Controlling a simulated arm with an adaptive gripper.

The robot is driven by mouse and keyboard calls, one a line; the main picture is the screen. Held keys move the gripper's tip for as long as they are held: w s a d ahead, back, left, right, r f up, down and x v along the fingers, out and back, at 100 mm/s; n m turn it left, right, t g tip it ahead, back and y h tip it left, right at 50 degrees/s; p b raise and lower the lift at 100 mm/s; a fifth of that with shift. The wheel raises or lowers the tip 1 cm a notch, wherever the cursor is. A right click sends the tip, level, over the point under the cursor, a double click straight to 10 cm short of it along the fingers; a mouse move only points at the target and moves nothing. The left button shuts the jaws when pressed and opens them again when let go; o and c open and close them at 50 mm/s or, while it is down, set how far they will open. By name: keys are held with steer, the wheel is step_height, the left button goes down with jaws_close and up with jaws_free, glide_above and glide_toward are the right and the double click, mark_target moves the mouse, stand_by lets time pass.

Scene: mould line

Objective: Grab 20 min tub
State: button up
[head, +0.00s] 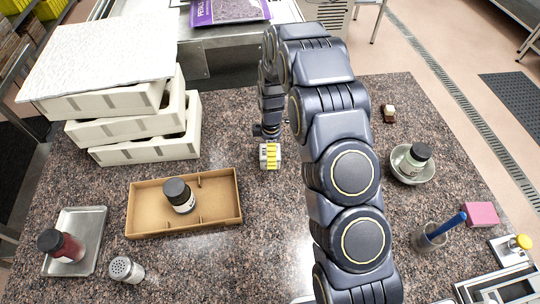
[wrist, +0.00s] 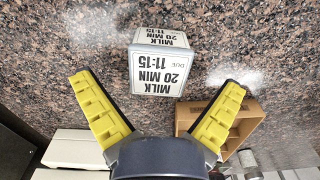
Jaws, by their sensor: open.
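A white tub (wrist: 162,65) shows in the wrist view, with black print reading "MILK 20 MIN" and "DUE 11:15", upside down in the picture. It stands on the speckled granite counter. My gripper (wrist: 157,84) has its two yellow-padded fingers spread wide, one on each side of the tub, with gaps between the tub and both fingers. In the head view my gripper (head: 270,157) is low over the counter, behind the cardboard tray. There the tub is mostly hidden by the gripper, and I cannot make out its label.
A cardboard tray (head: 133,212) holds a dark-capped jar (head: 181,197). White stacked moulds (head: 150,150) stand at the left. A metal tray (head: 88,226) holds a red jar (head: 66,247), beside a shaker (head: 126,270). At the right, a bowl (head: 401,170) holds another jar (head: 414,157).

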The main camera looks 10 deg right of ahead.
step_height(320, 180, down, 4)
steer(key=shift+w+a+r, duration=0.1)
steer(key=shift+a+r, duration=0.05)
steer(key=c, duration=1.2)
steer(key=shift+o, duration=0.2)
steer(key=shift+r, duration=0.1)
